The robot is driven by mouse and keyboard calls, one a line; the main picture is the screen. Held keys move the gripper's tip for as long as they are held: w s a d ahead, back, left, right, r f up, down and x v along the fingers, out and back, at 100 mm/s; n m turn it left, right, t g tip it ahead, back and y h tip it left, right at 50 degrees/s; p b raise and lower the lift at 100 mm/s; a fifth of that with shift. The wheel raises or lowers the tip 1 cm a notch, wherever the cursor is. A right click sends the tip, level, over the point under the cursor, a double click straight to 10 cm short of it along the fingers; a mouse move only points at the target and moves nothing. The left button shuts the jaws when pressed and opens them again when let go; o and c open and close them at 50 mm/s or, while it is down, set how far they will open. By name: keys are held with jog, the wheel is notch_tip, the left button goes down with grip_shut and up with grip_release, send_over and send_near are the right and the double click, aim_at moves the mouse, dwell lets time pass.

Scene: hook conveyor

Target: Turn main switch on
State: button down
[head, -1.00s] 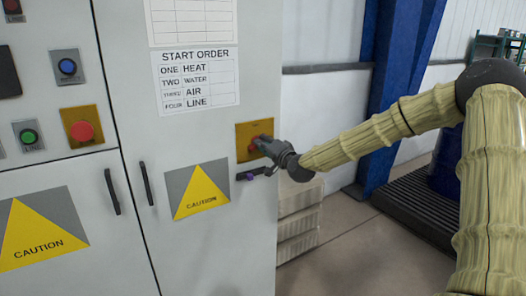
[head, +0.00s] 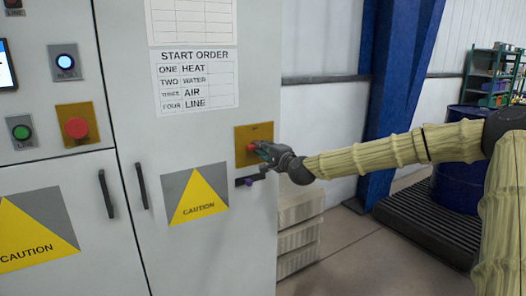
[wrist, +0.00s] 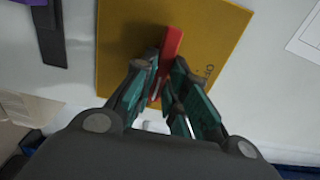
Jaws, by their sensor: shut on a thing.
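The main switch is a red handle (head: 252,148) on a yellow plate (head: 241,132) on the right cabinet door. In the wrist view the red handle (wrist: 172,45) stands out from the yellow plate (wrist: 120,35) and runs down between my fingers. My gripper (head: 262,150) reaches in from the right; in the wrist view my gripper (wrist: 160,80) is shut on the red handle. The handle's lower part is partly hidden by the fingers. The blue button (head: 65,62) on the left cabinet is brightly lit, and a screen (head: 6,65) glows at the left edge.
A caution sign (head: 198,195) and a dark door handle (head: 142,185) are left of the switch. A small dark bracket with a purple part (head: 248,182) sits just below it. A blue column (head: 395,100) and a blue drum (head: 458,160) stand to the right.

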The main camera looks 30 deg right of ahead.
jog(key=shift+d, duration=0.1)
jog(key=c, duration=1.4)
grip_release()
jog(key=shift+d, duration=0.1)
jog(key=shift+c, duration=0.2)
jog(key=shift+s, duration=0.15)
jog(key=s, duration=0.7)
jog(key=shift+s+f, duration=0.1)
jog(key=shift+s, duration=0.05)
